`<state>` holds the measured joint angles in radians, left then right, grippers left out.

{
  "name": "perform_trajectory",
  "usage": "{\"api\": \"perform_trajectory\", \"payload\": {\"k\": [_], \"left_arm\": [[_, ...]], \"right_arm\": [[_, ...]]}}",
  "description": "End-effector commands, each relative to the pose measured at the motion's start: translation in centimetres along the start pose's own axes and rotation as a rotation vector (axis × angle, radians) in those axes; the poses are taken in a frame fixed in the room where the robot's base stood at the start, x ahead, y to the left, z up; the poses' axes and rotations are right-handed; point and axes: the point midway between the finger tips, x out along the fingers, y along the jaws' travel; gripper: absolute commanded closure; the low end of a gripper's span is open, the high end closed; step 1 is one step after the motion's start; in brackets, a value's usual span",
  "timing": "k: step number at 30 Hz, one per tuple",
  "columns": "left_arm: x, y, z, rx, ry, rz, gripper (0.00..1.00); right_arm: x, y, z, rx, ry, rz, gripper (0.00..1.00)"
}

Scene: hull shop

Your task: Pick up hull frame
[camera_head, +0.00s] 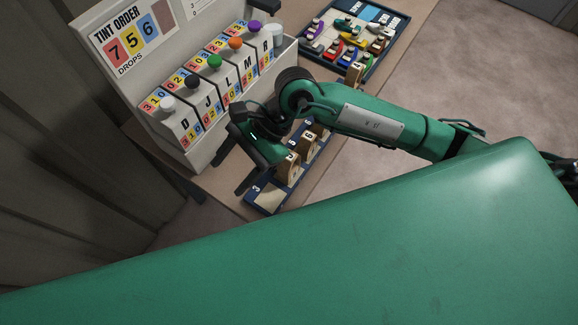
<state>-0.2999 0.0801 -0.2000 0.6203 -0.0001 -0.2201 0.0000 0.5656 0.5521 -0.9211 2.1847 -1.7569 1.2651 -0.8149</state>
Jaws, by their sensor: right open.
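Wooden numbered pieces that look like hull frames stand on a narrow dark blue tray (262,199) at the bench's front edge. One light wooden piece (288,168) stands near the tray's front end, and another (308,141), marked 6, is behind it. A further wooden piece (355,73) shows beyond my arm. My right gripper (237,167) is open, with dark fingers, just left of the tray's pieces. No piece shows between its fingers. My right forearm and wrist hide part of the tray. My left gripper is out of view.
A pale dispenser rack (208,90) with coloured knobs and a "TINT ORDER" sign (133,38) reading 7 5 6 stands close left of my right gripper. A dark tray (313,35) of small coloured boat-like models lies at the back. The floor (470,75) at right is clear.

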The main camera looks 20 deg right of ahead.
Motion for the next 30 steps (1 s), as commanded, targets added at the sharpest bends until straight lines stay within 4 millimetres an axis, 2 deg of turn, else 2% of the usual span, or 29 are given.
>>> {"api": "perform_trajectory", "payload": {"k": [1,3,6,9,14,17,25,30], "left_arm": [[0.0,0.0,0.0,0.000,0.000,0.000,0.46],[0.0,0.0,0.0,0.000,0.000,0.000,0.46],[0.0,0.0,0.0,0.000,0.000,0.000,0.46],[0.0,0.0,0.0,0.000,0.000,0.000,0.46],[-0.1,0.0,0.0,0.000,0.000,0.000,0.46],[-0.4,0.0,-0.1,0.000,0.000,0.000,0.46],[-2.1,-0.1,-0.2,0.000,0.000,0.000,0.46],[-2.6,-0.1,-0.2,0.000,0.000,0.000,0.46]], "right_arm": [[-0.7,-0.1,-2.6,-0.050,0.137,0.029,0.42],[-2.0,-0.1,-5.9,-0.105,0.317,0.075,0.42],[-4.5,-0.3,-9.9,-0.154,0.542,0.136,0.42],[-7.0,-0.5,-12.5,-0.177,0.707,0.183,0.42],[-9.2,-0.5,-14.4,-0.185,0.836,0.224,0.42],[-8.9,-0.4,-15.2,-0.182,0.852,0.233,0.42],[-5.5,0.4,-18.9,-0.181,0.848,0.234,0.42],[-4.1,0.6,-20.5,-0.182,0.848,0.231,0.42]]}}
